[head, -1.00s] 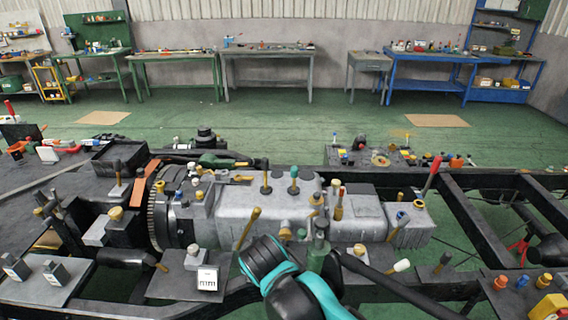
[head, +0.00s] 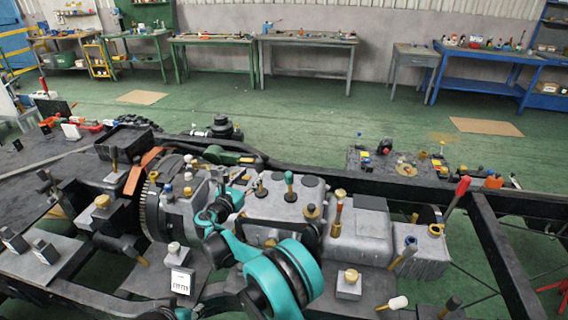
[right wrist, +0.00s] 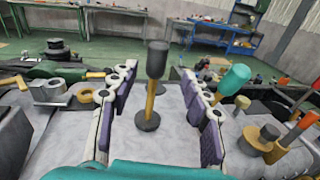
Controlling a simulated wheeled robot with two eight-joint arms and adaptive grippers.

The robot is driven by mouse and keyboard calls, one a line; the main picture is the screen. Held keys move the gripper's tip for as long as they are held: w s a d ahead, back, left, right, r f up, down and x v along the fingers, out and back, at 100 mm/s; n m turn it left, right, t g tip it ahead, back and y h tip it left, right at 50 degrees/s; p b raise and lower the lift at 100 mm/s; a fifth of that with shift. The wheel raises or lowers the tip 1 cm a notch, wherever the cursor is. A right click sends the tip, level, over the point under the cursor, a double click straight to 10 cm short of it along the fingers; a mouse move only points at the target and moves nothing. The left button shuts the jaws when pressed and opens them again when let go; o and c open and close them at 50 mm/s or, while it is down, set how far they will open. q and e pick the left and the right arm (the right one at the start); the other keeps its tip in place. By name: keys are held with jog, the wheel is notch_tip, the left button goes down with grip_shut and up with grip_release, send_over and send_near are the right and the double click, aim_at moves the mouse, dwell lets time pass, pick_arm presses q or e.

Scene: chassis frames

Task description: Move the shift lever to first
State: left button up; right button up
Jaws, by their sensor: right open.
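The gearbox housing (head: 355,235) carries several upright levers. One has a black knob on a yellow shaft (head: 261,186); in the right wrist view this black-knobbed lever (right wrist: 156,62) rises from a dark round base between my fingers. A teal-knobbed lever (head: 289,180) stands just right of it, and the knob also shows in the right wrist view (right wrist: 233,79). The frames do not settle which one is the shift lever. My right gripper (right wrist: 157,82) is open, its fingers either side of the black-knobbed lever with gaps on both sides. My left gripper is not in view.
A block with a white marked plate (head: 181,281) sits at front left. Small knobs and posts crowd the gearbox. Dark chassis rails (head: 505,255) run alongside. Workbenches (head: 308,45) line the far wall.

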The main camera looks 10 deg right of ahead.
aim_at(257, 168)
jog(key=shift+w+f+n, duration=0.3)
jog(key=shift+w+n, duration=0.1)
jog(key=b+x, duration=0.1)
jog(key=x, duration=0.5)
jog(key=shift+w+b, duration=0.1)
jog(key=shift+b, duration=0.3)
jog(key=shift+w+d+r, duration=0.15)
jog(key=shift+w+d, duration=0.05)
jog(key=shift+w, duration=0.25)
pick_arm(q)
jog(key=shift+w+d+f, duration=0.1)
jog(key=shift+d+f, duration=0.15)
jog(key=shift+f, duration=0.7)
pick_arm(e)
jog(key=shift+c, duration=0.4)
grip_shut()
